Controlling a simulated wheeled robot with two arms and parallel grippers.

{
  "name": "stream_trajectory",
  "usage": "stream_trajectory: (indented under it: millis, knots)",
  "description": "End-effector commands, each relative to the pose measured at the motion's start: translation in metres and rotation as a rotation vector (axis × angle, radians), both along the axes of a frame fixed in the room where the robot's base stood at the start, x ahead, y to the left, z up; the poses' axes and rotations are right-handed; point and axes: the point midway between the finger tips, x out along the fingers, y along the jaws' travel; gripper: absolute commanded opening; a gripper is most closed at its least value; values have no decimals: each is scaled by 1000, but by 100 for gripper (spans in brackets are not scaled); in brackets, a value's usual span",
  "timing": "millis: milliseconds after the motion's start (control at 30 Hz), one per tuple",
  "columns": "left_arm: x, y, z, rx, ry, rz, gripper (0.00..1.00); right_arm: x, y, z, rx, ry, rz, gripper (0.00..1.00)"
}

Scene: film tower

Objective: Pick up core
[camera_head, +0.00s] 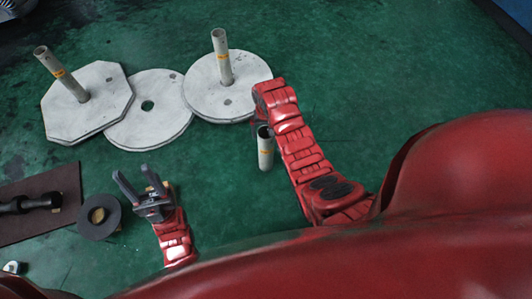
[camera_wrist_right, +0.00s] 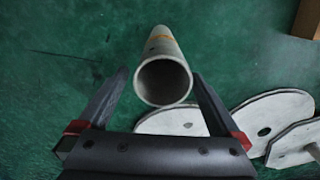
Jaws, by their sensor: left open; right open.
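A pale tube-shaped core (camera_head: 265,153) with an orange band stands upright on the green floor beside my right arm. In the right wrist view the core (camera_wrist_right: 163,82) shows its round open end, between the two fingers of my right gripper (camera_wrist_right: 160,74). The gripper is open, and I cannot tell whether either finger touches the core. In the head view the right gripper is mostly hidden behind its own arm. Two similar banded tubes stand on an octagonal plate (camera_head: 107,100) and a round plate (camera_head: 205,95). My left gripper (camera_head: 130,170) is open and empty at lower left.
A pale disc with a hole (camera_head: 160,125) lies between the two plates. A black roll (camera_head: 100,230) sits left of my left gripper, next to a dark mat (camera_head: 65,185) with a black bar (camera_head: 30,203). Green floor is clear at the upper right.

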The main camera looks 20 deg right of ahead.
Motion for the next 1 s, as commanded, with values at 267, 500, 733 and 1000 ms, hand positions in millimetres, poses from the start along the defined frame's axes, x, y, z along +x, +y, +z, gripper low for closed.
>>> stream_trajectory:
  millis: [267, 500, 733, 1000]
  knots:
    - [-2, 0, -14, 16, -13, 2, 50, -3, 2, -29, 0, 0, 0, 100]
    - [-5, 1, -25, 38, -30, 5, 50, -4, 4, -59, 0, -3, 0, 100]
    - [-5, 1, -23, 39, -32, 5, 50, -4, 4, -58, 0, -3, -1, 95]
    - [-5, 1, -23, 38, -31, 4, 50, -4, 4, -58, 0, -3, -1, 46]
